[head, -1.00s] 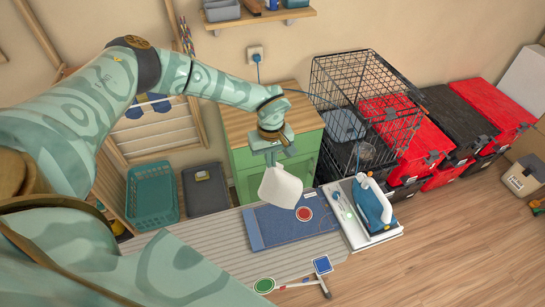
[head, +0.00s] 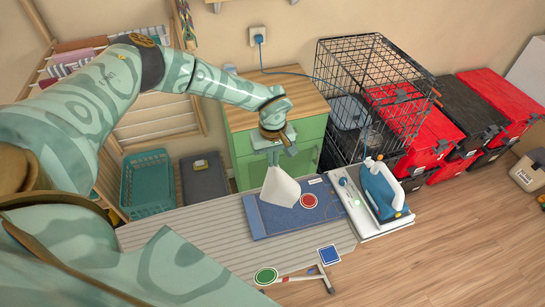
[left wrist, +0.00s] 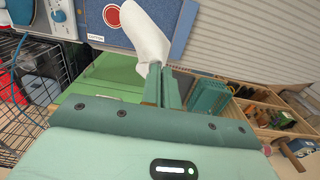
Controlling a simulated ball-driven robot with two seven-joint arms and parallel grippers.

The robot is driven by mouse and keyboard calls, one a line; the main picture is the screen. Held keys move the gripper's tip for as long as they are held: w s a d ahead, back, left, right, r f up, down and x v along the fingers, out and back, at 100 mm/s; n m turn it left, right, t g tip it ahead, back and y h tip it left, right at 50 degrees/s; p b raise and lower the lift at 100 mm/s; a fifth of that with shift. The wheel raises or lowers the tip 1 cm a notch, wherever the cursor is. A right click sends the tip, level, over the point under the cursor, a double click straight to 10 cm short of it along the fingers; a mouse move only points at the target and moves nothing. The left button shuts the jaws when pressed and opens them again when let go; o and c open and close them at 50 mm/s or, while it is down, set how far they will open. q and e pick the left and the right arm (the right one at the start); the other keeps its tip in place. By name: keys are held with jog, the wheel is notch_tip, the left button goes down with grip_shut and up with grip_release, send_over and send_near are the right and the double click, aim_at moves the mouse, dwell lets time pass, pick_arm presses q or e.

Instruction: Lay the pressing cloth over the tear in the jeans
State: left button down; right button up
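The white pressing cloth (head: 281,187) hangs from my left gripper (head: 273,158), which is shut on its upper edge. The folded blue jeans (head: 270,222) lie flat on the striped board. A round red patch (head: 309,201) lies on the jeans, just right of the cloth in the head view. I cannot make out the tear itself. In the left wrist view the cloth (left wrist: 147,35) droops from the gripper (left wrist: 163,82) in front of the jeans (left wrist: 178,22), with the red patch (left wrist: 113,15) uncovered beside it. My right gripper is not in view.
A blue iron (head: 381,190) stands on a white rest (head: 385,228) right of the jeans. A green cabinet (head: 240,160) and a wire crate (head: 350,90) stand behind. A green disc (head: 265,276) and a blue square (head: 328,254) are near the front.

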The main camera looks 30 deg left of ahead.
pick_arm(q)
jog(key=w+d+f+b, duration=0.5)
jog(key=f+b, duration=0.3)
jog(key=b, duration=0.5)
jog(key=w+d+f+b, duration=0.6)
jog(key=w+f+b, duration=0.2)
jog(key=b, duration=0.6)
jog(key=w+d+f+b, duration=0.5)
jog(key=f+b, duration=0.3)
jog(key=b, duration=0.6)
jog(key=shift+w+d, duration=0.3)
jog(key=shift+w, duration=0.45)
jog(key=shift+w+d+f+b, duration=0.3)
jog(key=shift+w+f+b, duration=0.1)
jog(key=shift+b, duration=0.35)
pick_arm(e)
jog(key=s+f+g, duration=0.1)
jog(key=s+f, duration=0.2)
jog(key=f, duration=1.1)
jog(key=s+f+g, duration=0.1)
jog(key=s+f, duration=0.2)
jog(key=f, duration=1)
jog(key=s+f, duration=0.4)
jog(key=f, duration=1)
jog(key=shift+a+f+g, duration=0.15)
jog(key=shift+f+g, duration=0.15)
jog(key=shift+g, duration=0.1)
pick_arm(q)
jog(key=shift+r, duration=0.1)
